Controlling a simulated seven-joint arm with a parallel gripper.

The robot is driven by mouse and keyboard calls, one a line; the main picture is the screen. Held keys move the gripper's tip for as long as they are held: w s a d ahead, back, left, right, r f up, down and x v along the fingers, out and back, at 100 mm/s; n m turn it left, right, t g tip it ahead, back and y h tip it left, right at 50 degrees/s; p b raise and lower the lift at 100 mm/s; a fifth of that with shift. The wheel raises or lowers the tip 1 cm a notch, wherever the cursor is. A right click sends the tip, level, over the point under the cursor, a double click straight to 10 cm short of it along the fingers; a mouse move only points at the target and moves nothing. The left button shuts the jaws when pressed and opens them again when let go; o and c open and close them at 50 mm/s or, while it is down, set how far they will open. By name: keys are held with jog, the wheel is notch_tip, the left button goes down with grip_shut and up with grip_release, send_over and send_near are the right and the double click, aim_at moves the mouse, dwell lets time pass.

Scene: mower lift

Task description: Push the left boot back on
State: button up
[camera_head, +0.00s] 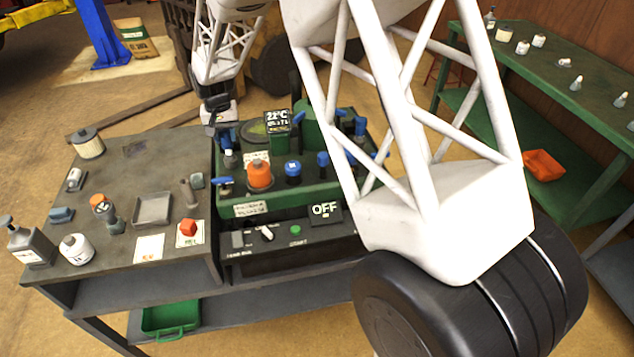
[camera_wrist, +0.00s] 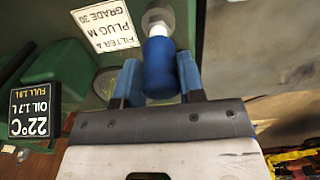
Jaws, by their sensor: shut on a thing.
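In the wrist view, my gripper (camera_wrist: 160,78) has its two blue fingers shut on the sides of a blue boot (camera_wrist: 158,62). The boot's far end meets the white part of a plug (camera_wrist: 158,20) fixed to the green engine side; how far it sits on is hidden. In the head view, my gripper (camera_head: 225,135) is at the left end of the green engine block (camera_head: 300,190), and the boot there is too small to make out clearly.
A display (camera_head: 278,121) reading 22°C stands on the engine, and a panel display (camera_head: 325,212) reads OFF. An orange filter (camera_head: 259,174) and several blue-topped parts stand close by.

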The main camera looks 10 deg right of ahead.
jog(key=shift+s+f, duration=0.8)
jog(key=shift+f, duration=0.25)
jog(key=o, duration=0.7)
jog(key=shift+r, duration=0.2)
jog(key=shift+r, duration=3.4)
